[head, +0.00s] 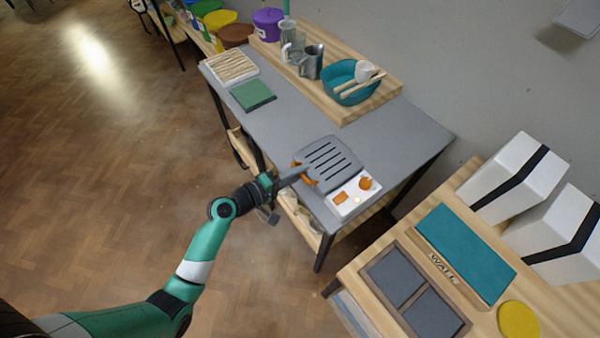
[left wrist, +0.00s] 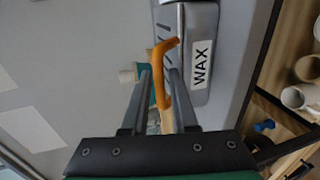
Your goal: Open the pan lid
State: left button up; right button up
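The pan is a grey box with a slotted grey lid (head: 328,160) on the grey table, in the head view. The lid looks closed. An orange handle (head: 304,178) is on its left side. In the left wrist view the orange handle (left wrist: 160,75) shows large, beside the pan's grey side with a WAX label (left wrist: 201,64). My left gripper (head: 298,172) reaches the handle from the left. In the left wrist view its two fingers (left wrist: 160,85) stand apart, on either side of the handle, with gaps visible. My right gripper is not in view.
A white panel with orange knobs (head: 355,195) sits in front of the pan. A green pad (head: 252,95) and a white ribbed tray (head: 230,67) lie farther back. A teal bowl (head: 350,92) stands on a wooden shelf. The table's middle is clear.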

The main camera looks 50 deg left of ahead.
pick_arm(q)
jog(key=shift+w, duration=0.1)
grip_shut()
dwell(1.4)
